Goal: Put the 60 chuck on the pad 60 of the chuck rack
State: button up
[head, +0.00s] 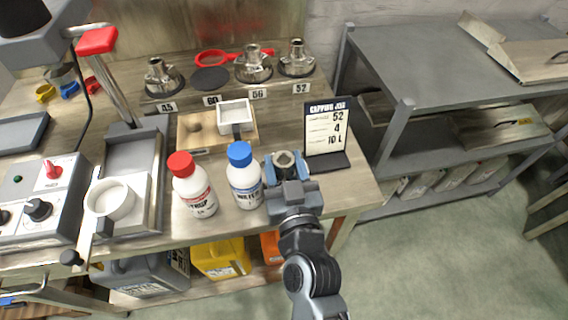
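The chuck rack runs along the back of the bench, with number labels in front of its dark round pads. The pad 60 (210,78) is bare, behind its label "60" (211,100). Metal chucks stand on the pads marked 45 (160,76), 56 (254,65) and 52 (296,60). My gripper (286,163) is at the front right of the bench, its blue fingers on both sides of a metal chuck (286,158). It looks shut on this chuck; no number shows on it. Whether the chuck's base touches the bench is hidden.
A red-capped bottle (195,186) and a blue-capped bottle (243,177) stand left of my gripper. A job sign (327,128) stands close on the right. A wooden board (190,138) with a white square dish (235,115) lies before the rack. A red ring tool (212,58) lies behind pad 60.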

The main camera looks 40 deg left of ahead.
jog(key=shift+o, duration=0.3)
jog(key=shift+r, duration=0.15)
jog(key=shift+s+d, duration=0.1)
jog(key=b+v, duration=0.1)
jog(key=v, duration=1)
jog(key=shift+s+d+b, duration=0.25)
jog(key=shift+b, duration=0.05)
jog(key=shift+d, duration=0.1)
